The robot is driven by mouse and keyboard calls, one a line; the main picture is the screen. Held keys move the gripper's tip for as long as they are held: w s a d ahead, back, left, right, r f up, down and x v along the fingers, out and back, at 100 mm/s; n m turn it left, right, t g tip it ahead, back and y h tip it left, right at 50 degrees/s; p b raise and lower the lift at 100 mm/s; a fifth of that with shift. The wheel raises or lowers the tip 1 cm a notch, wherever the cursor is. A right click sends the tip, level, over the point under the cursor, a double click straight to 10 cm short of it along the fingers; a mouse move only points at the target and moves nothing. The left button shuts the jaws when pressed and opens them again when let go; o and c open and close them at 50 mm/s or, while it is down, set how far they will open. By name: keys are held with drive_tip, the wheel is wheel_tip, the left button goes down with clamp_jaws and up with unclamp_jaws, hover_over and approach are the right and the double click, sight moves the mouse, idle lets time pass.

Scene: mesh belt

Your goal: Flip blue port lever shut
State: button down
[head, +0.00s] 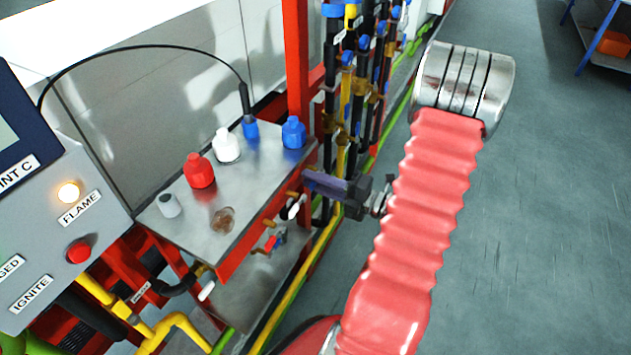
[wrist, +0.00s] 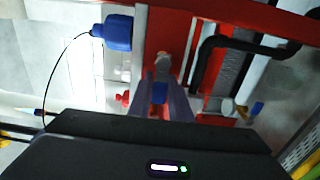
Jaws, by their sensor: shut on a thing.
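My gripper (head: 312,181) reaches in from the right to the front edge of the metal port bench, below the blue port cap (head: 293,133). In the wrist view, the two fingers of my gripper (wrist: 160,85) are closed around a small blue piece (wrist: 159,93), which appears to be the blue port lever. A pale and brassy valve part (wrist: 162,64) shows just beyond the fingertips. In the head view the fingers hide the blue lever, so its angle is unclear. The blue cap also shows at upper left in the wrist view (wrist: 117,32).
On the metal bench top (head: 190,232) stand a white cap (head: 227,146), a red cap (head: 200,171), a grey cap (head: 168,205) and a blue cable plug (head: 250,128). Vertical pipes (head: 352,95) stand close behind my gripper.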

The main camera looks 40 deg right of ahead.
drive_tip(key=shift+d, duration=0.1)
idle(0.3)
drive_tip(key=c, duration=1.6)
unclamp_jaws()
drive_tip(key=shift+c, duration=0.2)
drive_tip(key=v, duration=1.3)
drive_tip(key=shift+s, duration=0.4)
